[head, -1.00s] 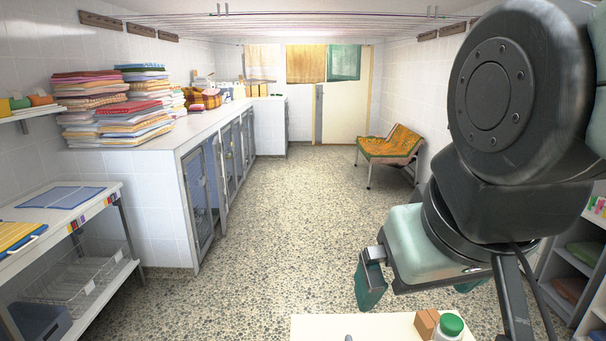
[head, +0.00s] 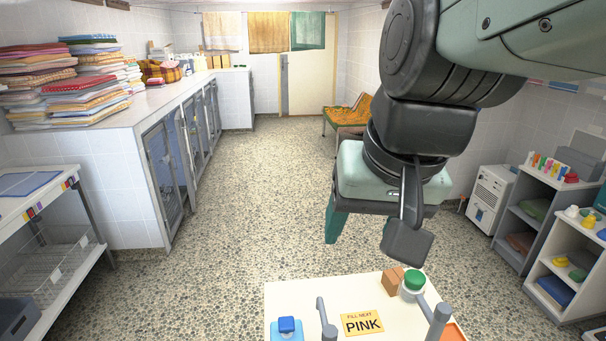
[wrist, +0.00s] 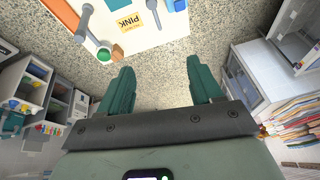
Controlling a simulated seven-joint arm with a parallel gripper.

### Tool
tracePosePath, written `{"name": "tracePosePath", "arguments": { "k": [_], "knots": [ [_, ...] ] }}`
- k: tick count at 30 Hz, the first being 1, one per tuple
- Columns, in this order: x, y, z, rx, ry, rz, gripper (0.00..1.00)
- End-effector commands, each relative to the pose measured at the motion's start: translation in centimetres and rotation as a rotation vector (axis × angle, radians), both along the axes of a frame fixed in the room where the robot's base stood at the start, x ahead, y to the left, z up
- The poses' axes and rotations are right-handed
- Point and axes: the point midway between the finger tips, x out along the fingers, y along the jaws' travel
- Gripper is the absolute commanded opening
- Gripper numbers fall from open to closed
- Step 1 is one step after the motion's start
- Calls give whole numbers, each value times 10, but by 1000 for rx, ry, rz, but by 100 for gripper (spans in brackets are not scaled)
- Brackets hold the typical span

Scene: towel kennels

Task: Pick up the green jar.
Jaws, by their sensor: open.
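The green jar (head: 413,283), with a green lid and pale body, stands upright on a white table (head: 290,290) at the bottom of the head view. In the wrist view the green jar (wrist: 104,54) shows at the upper left, beyond and left of my fingers. My gripper (head: 362,228) is open and empty, above and behind the table's far edge, clear of the jar. In the wrist view my gripper (wrist: 160,72) has its two teal fingers spread with only floor between them.
A brown block (head: 392,281) stands close against the jar's left side. Grey posts (head: 327,322) rise from the table, one (head: 438,320) near the jar. A yellow PINK sign (head: 362,323) and a blue-topped item (head: 287,326) lie nearby. Shelves (head: 545,215) stand at right; open floor lies behind.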

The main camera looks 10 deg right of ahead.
Motion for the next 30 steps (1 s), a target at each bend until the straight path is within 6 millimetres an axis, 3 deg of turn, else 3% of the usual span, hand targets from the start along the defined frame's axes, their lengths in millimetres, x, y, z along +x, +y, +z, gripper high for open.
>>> {"name": "tracePosePath", "arguments": {
  "k": [7, 14, 23, 30],
  "knots": [
    [12, -43, -65, 207, 271, -278, 65],
    [5, -93, -136, 550, 490, -637, 65],
    [-29, -158, -228, 1111, 575, -1161, 65],
    [-78, -194, -305, 1573, 467, -1592, 65]
  ]
}}
